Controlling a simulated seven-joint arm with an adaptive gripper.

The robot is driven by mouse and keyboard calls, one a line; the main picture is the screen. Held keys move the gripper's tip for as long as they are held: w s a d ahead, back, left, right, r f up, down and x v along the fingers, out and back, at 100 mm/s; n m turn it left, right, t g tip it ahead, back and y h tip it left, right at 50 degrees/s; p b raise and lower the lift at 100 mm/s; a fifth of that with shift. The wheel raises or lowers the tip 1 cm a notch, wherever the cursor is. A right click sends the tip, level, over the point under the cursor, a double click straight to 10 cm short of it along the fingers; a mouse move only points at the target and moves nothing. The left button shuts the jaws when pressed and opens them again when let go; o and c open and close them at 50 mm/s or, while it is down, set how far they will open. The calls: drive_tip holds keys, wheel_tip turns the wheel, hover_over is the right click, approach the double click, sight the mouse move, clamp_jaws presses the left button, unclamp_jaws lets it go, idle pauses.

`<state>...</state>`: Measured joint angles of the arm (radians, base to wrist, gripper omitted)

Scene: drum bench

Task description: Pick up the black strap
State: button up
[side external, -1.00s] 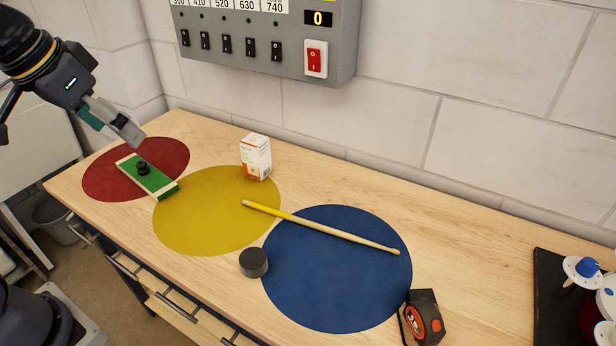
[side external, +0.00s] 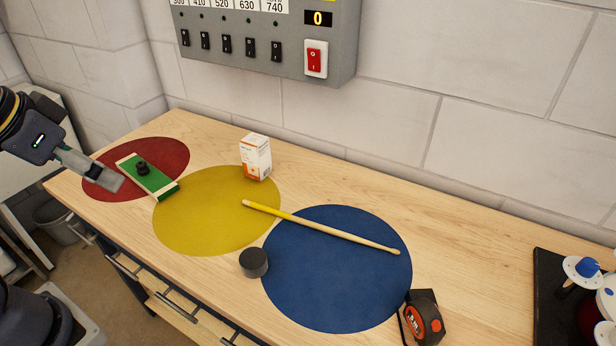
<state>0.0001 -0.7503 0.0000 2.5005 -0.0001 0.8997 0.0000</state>
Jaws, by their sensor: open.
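A short black cylinder (side external: 254,262), possibly a rolled-up strap, stands on the wood between the yellow and blue discs, touching or close to the blue disc's left edge. No other item clearly looks like a strap, and I cannot tell for sure. My gripper (side external: 114,183) is at the far left, low over the red disc (side external: 165,152), just left of a green and wood block (side external: 150,181) with a black knob (side external: 143,168). The gap between its fingers is hard to see from this side; it is open and nothing shows in it.
A yellow-tipped drumstick (side external: 330,230) lies across the blue disc (side external: 330,290). A white-orange box (side external: 256,157) stands at the yellow disc's (side external: 205,220) back edge. A tape measure (side external: 424,318) sits at front right. A grey switch box (side external: 290,60) hangs on the wall.

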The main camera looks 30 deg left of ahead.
idle(0.5)
drive_tip(key=g, duration=0.6)
hover_over(253, 258)
wheel_tip(253, 258, down, 12)
drive_tip(key=shift+m, duration=0.4)
drive_tip(key=f, duration=0.9)
drive_tip(key=shift+s+f, duration=0.25)
drive_tip(key=shift+f, duration=0.05)
drive_tip(key=shift+w+f, duration=0.15)
drive_tip(key=shift+f, duration=1.4)
drive_tip(key=shift+w+f, duration=0.1)
drive_tip(key=shift+f, duration=1.45)
drive_tip(key=c, duration=1.2)
drive_tip(key=shift+r, duration=0.1)
drive_tip(key=shift+c, duration=0.2)
